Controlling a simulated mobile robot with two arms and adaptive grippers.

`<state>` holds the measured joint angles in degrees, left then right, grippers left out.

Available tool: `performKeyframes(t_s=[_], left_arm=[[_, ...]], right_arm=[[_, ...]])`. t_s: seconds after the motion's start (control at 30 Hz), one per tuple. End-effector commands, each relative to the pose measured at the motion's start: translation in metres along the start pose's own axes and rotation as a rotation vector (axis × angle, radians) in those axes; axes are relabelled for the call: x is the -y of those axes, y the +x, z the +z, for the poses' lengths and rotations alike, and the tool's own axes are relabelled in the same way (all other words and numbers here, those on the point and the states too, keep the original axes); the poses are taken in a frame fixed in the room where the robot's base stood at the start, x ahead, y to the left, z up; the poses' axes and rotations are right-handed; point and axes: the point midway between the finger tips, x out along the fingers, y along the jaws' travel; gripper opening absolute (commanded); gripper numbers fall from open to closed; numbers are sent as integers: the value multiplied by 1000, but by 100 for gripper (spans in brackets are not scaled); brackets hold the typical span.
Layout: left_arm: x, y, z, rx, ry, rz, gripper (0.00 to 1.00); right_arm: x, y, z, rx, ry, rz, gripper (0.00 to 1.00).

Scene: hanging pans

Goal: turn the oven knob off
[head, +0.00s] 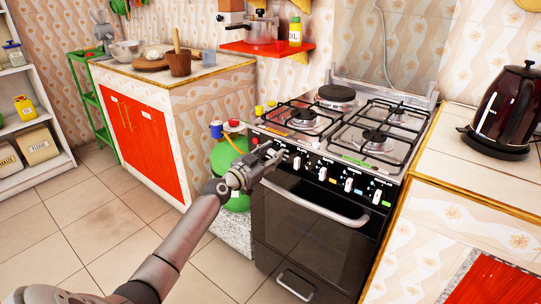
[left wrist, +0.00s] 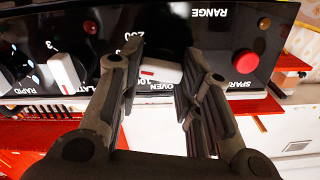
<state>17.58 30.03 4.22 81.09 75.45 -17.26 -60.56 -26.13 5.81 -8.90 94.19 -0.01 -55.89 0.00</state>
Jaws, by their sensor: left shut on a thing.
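The oven knob (left wrist: 155,72) is a white bar with a red mark, above the word OVEN on the black control panel. In the left wrist view it lies nearly level and slightly tilted. My left gripper (left wrist: 158,78) has one finger on each side of the knob and is shut on it. In the head view my left gripper (head: 270,154) is at the left end of the stove's front panel. My right gripper is not in view.
More white knobs (head: 348,184) run to the right along the panel. A red spark button (left wrist: 245,62) is beside the oven knob. The oven door handle (head: 315,205) sticks out below. A green gas bottle (head: 230,158) stands left of the stove. A kettle (head: 503,108) stands at right.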

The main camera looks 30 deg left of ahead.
Motion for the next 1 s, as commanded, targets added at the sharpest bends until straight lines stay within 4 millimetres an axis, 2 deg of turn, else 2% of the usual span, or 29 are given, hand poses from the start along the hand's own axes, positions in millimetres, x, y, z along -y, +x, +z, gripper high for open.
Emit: performKeyframes(t_s=[0.17, 0.27, 0.6, 1.0], left_arm=[[0, 0, 1, 0, -75, 1, 9], [0, 0, 1, 1, -143, 1, 9], [1, 0, 1, -1, -455, 0, 9], [3, 0, 1, 0, -836, 0, 9]], right_arm=[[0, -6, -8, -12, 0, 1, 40], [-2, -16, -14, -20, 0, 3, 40], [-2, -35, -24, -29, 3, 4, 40], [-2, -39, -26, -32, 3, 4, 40]])
